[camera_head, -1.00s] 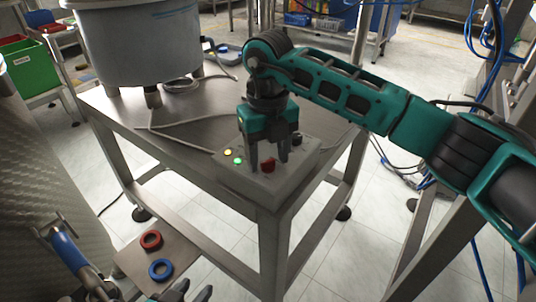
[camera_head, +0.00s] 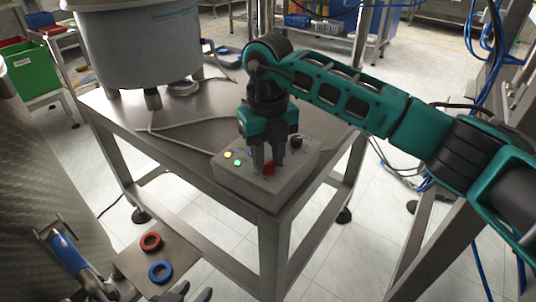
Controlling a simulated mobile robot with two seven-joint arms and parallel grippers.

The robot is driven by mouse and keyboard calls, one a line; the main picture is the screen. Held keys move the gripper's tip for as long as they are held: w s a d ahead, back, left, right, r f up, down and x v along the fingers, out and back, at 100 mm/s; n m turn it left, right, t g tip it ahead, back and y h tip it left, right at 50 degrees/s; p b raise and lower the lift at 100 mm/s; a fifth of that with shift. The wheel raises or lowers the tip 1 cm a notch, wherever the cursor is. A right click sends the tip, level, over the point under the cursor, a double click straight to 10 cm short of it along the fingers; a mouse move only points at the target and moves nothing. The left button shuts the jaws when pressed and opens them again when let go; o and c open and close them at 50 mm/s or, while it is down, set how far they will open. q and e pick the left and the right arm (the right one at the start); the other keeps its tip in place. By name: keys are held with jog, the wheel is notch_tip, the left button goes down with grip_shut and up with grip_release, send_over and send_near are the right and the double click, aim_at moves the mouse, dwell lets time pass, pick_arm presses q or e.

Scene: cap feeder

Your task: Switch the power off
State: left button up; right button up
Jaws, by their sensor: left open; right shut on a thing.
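A grey control box (camera_head: 240,184) sits on the front corner of the metal table. Its top carries a yellow light (camera_head: 228,155), a green light (camera_head: 236,163), a red button (camera_head: 268,168) and a black knob (camera_head: 296,143). My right gripper (camera_head: 269,166) points straight down at the box top. Its fingers are shut on a small control behind the red button; the fingers hide that control. A small blue spot shows beside the left finger. My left gripper (camera_head: 190,293) is open and empty at the bottom edge, partly cut off by the frame.
A large grey bowl feeder (camera_head: 140,50) stands at the back left of the table (camera_head: 180,150), with a cable running to the box. A red ring (camera_head: 151,241) and a blue ring (camera_head: 160,271) lie on a lower plate. A metal frame post stands at right.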

aim_at(268, 162)
jog(key=shift+n, duration=0.3)
jog(key=n, duration=0.9)
jog(key=shift+n, duration=1.1)
jog(key=o, duration=1.1)
jog(key=shift+c, duration=0.2)
notch_tip(268, 162, up, 13)
jog(key=p, duration=0.2)
